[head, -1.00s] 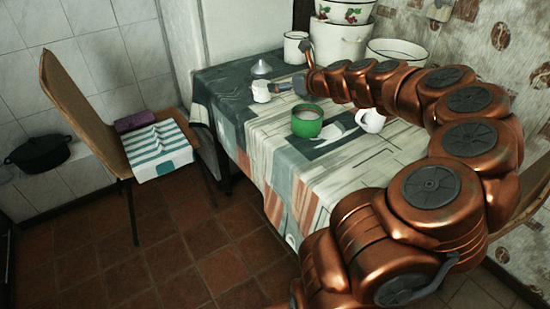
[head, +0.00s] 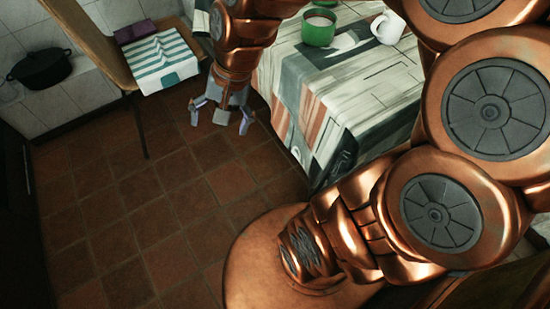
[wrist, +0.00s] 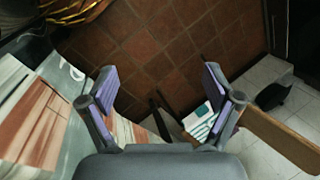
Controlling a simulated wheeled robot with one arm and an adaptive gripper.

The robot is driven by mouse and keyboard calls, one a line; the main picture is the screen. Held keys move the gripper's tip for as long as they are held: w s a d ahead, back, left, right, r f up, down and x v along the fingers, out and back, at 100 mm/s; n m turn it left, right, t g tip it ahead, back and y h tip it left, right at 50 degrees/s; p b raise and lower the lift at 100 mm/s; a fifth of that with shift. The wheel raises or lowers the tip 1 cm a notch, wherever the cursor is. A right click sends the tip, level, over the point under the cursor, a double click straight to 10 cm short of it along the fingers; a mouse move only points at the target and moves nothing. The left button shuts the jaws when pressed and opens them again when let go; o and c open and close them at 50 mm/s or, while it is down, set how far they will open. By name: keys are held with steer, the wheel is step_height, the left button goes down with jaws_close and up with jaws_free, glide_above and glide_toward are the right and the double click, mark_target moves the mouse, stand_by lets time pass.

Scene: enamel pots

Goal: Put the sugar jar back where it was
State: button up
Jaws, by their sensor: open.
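My gripper (head: 220,116) hangs pointing down over the tiled floor, just left of the table's front corner. Its fingers are spread with nothing between them, as the wrist view (wrist: 159,82) also shows. I cannot make out a sugar jar in either current view; the far part of the table is out of frame or behind my arm. On the table (head: 375,72) stand a green mug (head: 318,28) with pale contents and a white cup (head: 387,28). The cloth of the table fills the left of the wrist view (wrist: 28,115).
A wooden chair (head: 93,40) with a striped towel (head: 162,60) and a purple folded cloth (head: 136,31) stands left of my gripper. A black pot (head: 40,68) sits on a ledge at the far left. The tiled floor (head: 130,220) is clear.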

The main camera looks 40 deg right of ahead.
steer(key=s+d+f+n+g+h, duration=0.1)
steer(key=s+n+g, duration=0.1)
steer(key=s, duration=0.5)
steer(key=s+d+f+n+g+h, duration=0.1)
steer(key=s+d+n+h, duration=0.1)
steer(key=s+n, duration=0.3)
steer(key=shift+s+d+f+g+h, duration=0.3)
steer(key=shift+s+g, duration=0.1)
steer(key=shift+s, duration=0.7)
step_height(320, 180, up, 25)
steer(key=s+p, duration=0.1)
steer(key=p, duration=2.2)
steer(key=shift+t+p, duration=0.35)
steer(key=shift+t, duration=0.05)
